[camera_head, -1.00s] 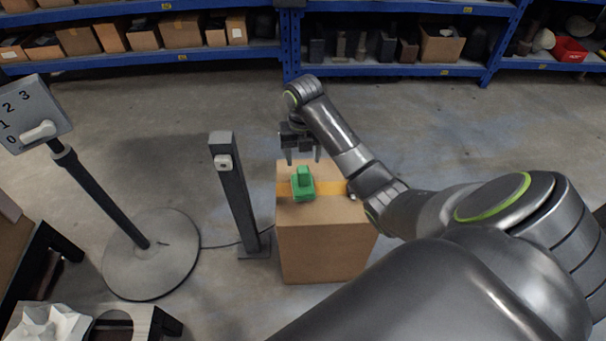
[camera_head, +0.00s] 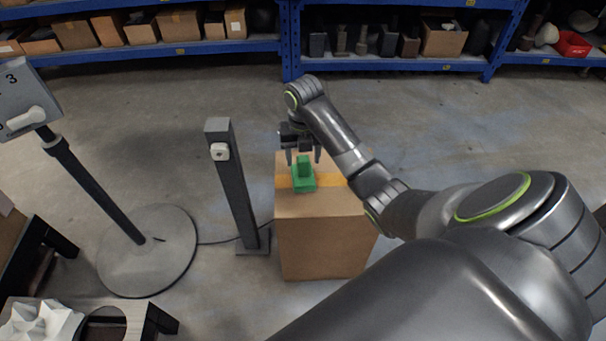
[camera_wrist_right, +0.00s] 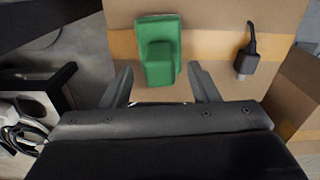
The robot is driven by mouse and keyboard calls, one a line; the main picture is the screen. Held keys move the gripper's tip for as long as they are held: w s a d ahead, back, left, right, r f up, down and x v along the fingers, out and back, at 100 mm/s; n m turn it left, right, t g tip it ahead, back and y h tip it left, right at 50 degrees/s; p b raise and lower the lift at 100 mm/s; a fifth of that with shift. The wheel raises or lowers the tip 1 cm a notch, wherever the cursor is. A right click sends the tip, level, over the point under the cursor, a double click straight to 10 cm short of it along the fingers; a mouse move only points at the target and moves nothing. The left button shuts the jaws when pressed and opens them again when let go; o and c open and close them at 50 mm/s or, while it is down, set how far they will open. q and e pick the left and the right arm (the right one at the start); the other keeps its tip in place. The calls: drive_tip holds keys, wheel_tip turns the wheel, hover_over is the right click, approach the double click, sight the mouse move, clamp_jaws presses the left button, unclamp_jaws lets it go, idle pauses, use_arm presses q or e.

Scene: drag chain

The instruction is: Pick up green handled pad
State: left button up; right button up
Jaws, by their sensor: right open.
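The green handled pad (camera_head: 303,180) sits on top of a cardboard box (camera_head: 322,240), across its orange tape band. Its raised block handle points up. In the right wrist view the pad (camera_wrist_right: 158,50) lies just beyond the fingertips, nearer the left finger. My right gripper (camera_head: 304,157) is open and empty, with its fingers pointing down just behind the pad in the head view. In the right wrist view the gripper (camera_wrist_right: 160,75) shows its two fingers spread apart, with the pad's lower end near the gap between them. My left gripper is not in view.
A black cable plug (camera_wrist_right: 247,55) lies on the box to the right of the pad in the wrist view. A grey post (camera_head: 233,185) stands left of the box. A round-based stand (camera_head: 150,250) is further left. Blue shelves (camera_head: 400,65) line the back.

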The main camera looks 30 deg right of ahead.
sight(303, 170)
wheel_tip(303, 170, down, 4)
drive_tip(key=shift+f+b, duration=0.1)
drive_tip(key=shift+b, duration=0.4)
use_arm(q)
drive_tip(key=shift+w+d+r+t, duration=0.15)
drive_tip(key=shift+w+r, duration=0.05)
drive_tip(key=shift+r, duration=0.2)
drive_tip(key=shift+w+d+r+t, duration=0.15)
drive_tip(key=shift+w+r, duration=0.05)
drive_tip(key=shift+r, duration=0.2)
use_arm(e)
drive_tip(key=shift+c, duration=0.4)
drive_tip(key=c, duration=1)
